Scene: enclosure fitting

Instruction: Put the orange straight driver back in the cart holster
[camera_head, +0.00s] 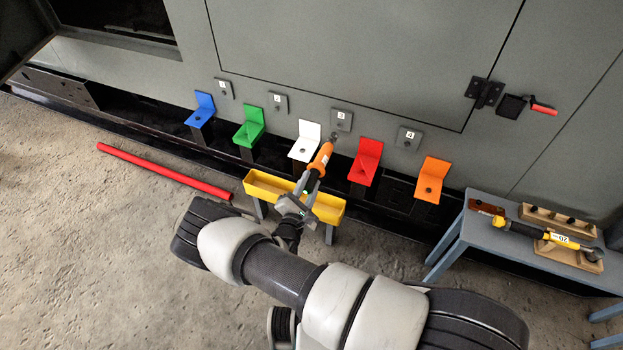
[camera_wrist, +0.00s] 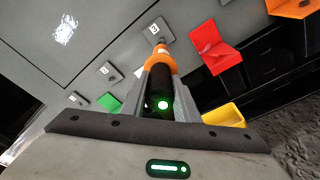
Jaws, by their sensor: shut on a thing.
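The orange straight driver (camera_head: 322,156) is in my gripper (camera_head: 309,183), in front of the grey enclosure. Its tip points up toward the small numbered plate (camera_head: 341,120) between the white and red brackets. I cannot tell whether the tip touches anything. In the wrist view the driver (camera_wrist: 160,65) extends away from me between the two fingers (camera_wrist: 160,96), with a green light on its dark rear end. The blue-grey cart (camera_head: 467,228) stands at the right. A wooden holder with several dark round spots (camera_head: 537,213) is on it; which part is the holster is unclear.
A yellow-and-black tool (camera_head: 545,235) lies on a wooden cradle on the cart. Blue (camera_head: 201,110), green (camera_head: 249,127), white (camera_head: 305,142), red (camera_head: 366,161) and orange (camera_head: 432,180) brackets line the enclosure. A yellow trough (camera_head: 263,186) is below my gripper. A red bar (camera_head: 165,171) lies left.

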